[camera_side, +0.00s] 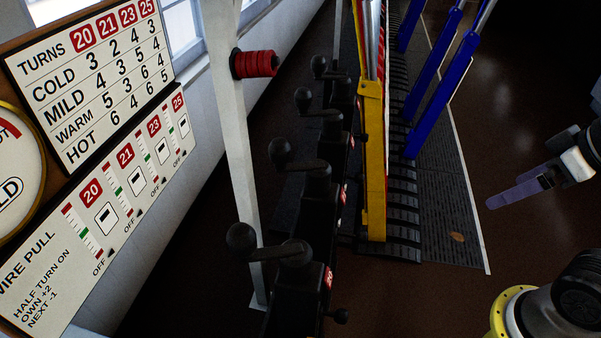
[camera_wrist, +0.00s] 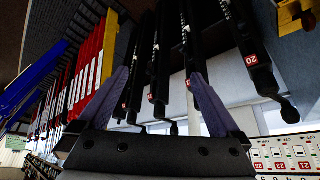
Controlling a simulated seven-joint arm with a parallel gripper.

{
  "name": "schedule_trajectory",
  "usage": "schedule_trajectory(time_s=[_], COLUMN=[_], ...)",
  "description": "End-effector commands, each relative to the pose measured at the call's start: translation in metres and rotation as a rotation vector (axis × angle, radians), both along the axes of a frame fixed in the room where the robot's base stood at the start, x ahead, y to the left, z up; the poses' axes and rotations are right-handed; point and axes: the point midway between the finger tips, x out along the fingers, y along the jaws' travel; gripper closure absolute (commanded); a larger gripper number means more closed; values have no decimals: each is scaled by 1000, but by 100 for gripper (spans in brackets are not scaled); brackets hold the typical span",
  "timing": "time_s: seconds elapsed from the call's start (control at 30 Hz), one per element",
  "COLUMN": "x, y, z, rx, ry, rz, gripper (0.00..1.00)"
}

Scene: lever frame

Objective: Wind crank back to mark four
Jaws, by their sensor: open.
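Several black cranks with round knobs stand in a row on black posts in the side view: the nearest crank (camera_side: 275,252), a second crank (camera_side: 298,165), a third crank (camera_side: 318,112) and the farthest (camera_side: 328,74). The nearest post bears a red plate reading 20 (camera_side: 328,277); this plate also shows in the wrist view (camera_wrist: 251,60). My gripper (camera_side: 492,202) is at the right, well apart from the cranks, over the floor. In the wrist view my gripper (camera_wrist: 158,73) has its two purple fingers spread, with nothing between them.
A wall board (camera_side: 122,175) has indicators for 20, 21, 23 and 25 below a turns table (camera_side: 95,70). A dial (camera_side: 15,170) is cut off at the left. A white post (camera_side: 240,150) with red rings stands beside the cranks. Yellow (camera_side: 374,170) and blue levers (camera_side: 440,95) stand behind.

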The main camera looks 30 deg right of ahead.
Motion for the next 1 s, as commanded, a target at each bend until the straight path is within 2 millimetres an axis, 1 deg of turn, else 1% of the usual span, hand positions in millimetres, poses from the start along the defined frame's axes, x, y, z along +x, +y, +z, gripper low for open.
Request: schedule_trajectory(time_s=[0.07, 0.17, 0.27, 0.3, 0.37, 0.4, 0.47, 0.5, 0.57, 0.6, 0.67, 0.7, 0.83, 0.93, 1.0], x=[1, 13, 41, 57, 82, 98, 120, 134, 152, 163, 177, 184, 201, 206, 205], y=[0, 2, 6, 9, 15, 19, 27, 32, 39, 45, 53, 57, 71, 80, 84], z=[0, -4, -17, -25, -42, -54, -75, -90, -114, -131, -157, -174, -225, -258, -279], rx=[0, 0, 0, -1, -1, 0, 0, 0, 1, 2, 3, 4, 10, 16, 21], ry=[0, 4, 10, 9, 9, 6, 1, -4, -14, -24, -40, -54, -109, -155, -186], rz=[1, 10, 30, 42, 61, 74, 93, 106, 124, 136, 153, 163, 193, 212, 223], gripper=[0, 0, 0, 0, 0, 0, 0, 0, 0, 0, 0, 0, 0, 0, 0])
